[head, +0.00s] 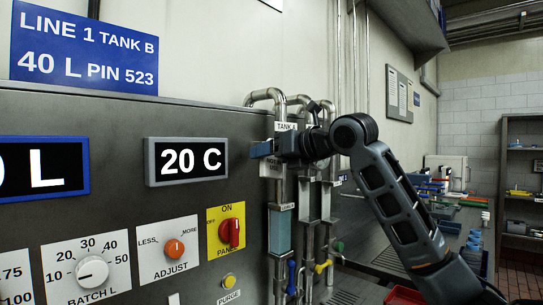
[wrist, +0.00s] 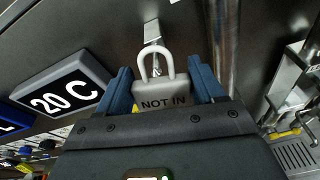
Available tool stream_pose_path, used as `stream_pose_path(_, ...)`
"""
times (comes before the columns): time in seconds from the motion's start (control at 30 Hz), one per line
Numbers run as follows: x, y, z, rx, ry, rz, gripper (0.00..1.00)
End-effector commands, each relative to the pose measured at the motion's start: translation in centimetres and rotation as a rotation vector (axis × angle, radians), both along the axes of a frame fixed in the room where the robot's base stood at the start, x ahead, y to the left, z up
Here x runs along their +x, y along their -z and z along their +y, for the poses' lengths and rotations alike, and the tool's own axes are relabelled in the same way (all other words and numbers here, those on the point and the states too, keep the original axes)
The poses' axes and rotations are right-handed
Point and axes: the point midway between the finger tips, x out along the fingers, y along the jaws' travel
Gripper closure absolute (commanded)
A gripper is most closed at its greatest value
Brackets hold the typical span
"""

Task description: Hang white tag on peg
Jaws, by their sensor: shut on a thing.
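The white tag (wrist: 162,95) with a loop at its top and the letters "NOT IN" sits between the blue fingers of my gripper (wrist: 162,84) in the wrist view. In the head view my gripper (head: 268,148) is at the panel's right edge, by the "TANK A" label, with the tag (head: 270,170) partly showing below it. A metal peg (wrist: 151,32) on the dark panel shows just above the tag's loop in the wrist view. Metal also shows inside the loop. I cannot tell whether the loop is around the peg or in front of it.
Vertical metal pipes (wrist: 222,45) stand close to the right of my gripper. A "20 C" display (head: 186,160) is to the left on the panel. Below are a red switch (head: 231,233) and coloured valve handles. A cluttered bench (head: 455,215) is behind my arm.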

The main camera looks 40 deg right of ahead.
Motion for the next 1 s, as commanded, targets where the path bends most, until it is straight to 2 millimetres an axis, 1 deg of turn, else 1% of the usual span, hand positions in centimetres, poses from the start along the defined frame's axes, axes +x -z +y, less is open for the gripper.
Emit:
stream_pose_path(0.07, 0.0, 0.0, 0.0, 0.000, 0.000, 0.000, 0.62)
stream_pose_path(0.1, 0.0, 0.0, 0.0, 0.000, 0.000, 0.000, 0.31)
stream_pose_path(0.4, 0.0, 0.0, 0.0, 0.000, 0.000, 0.000, 0.03)
stream_pose_path(0.63, -0.1, 0.0, 0.0, 0.000, 0.000, 0.000, 0.03)
stream_pose_path(0.73, -0.6, -0.1, -0.1, 0.000, 0.001, -0.001, 0.03)
stream_pose_path(0.87, -2.4, -0.3, -0.2, -0.002, 0.002, -0.002, 0.03)
stream_pose_path(1.0, -4.7, -0.9, -0.2, -0.002, 0.002, -0.004, 0.03)
